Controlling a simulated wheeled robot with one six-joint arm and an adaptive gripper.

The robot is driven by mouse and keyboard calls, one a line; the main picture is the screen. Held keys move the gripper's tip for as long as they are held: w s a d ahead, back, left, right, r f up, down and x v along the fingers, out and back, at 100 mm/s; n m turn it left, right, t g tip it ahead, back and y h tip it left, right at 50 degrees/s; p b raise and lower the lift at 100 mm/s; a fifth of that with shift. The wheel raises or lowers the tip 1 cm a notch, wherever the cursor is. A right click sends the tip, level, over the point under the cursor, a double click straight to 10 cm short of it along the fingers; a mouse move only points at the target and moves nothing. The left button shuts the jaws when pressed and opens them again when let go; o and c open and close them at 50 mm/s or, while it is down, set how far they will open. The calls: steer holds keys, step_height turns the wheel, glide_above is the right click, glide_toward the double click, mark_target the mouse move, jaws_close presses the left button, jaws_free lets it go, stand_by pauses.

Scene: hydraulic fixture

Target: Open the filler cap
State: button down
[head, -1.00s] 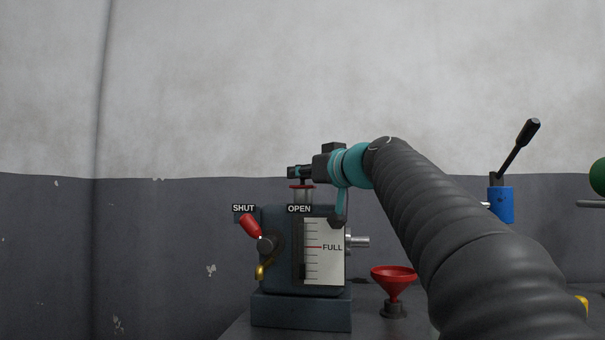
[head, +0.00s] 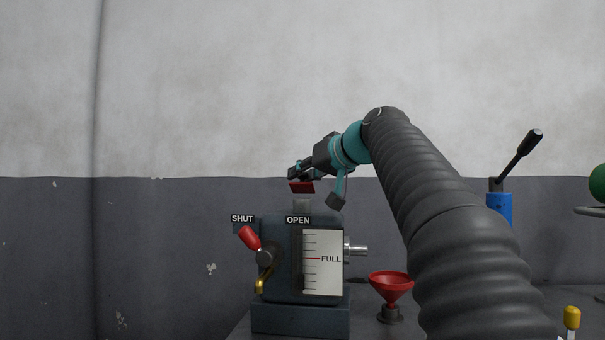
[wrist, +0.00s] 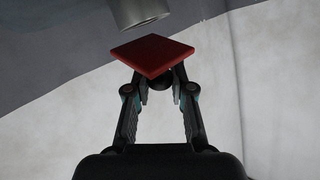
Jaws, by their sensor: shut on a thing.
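The filler cap is a flat red square plate (head: 301,187). My gripper (head: 297,172) is shut on it and holds it, tilted, above the grey filler neck (head: 302,205) on top of the dark tank. In the wrist view the red cap (wrist: 152,54) sits at the fingertips of my gripper (wrist: 160,82). The part of the cap between the fingers is mostly hidden by its plate. The round metal neck (wrist: 139,10) shows at the top of the wrist view, apart from the cap.
A blue pump with a black handle (head: 499,208) is further right.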

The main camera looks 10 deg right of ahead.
steer(key=shift+w+d+r+m+g, duration=0.15)
steer(key=shift+w+r+m+g, duration=0.45)
steer(key=shift+g, duration=0.1)
steer(key=shift+f, duration=0.1)
steer(key=shift+f+g, duration=0.25)
steer(key=shift+g, duration=0.15)
stand_by(0.3)
steer(key=c, duration=1)
jaws_free()
steer(key=shift+v, duration=1.1)
steer(key=s+d, duration=0.2)
steer(key=s, duration=0.1)
steer(key=s+d, duration=0.1)
steer(key=s, duration=0.2)
steer(key=s+d, duration=0.2)
steer(key=s, duration=0.1)
steer(key=shift+s+d+f, duration=0.25)
steer(key=shift+s+d, duration=0.05)
steer(key=shift+s, duration=0.05)
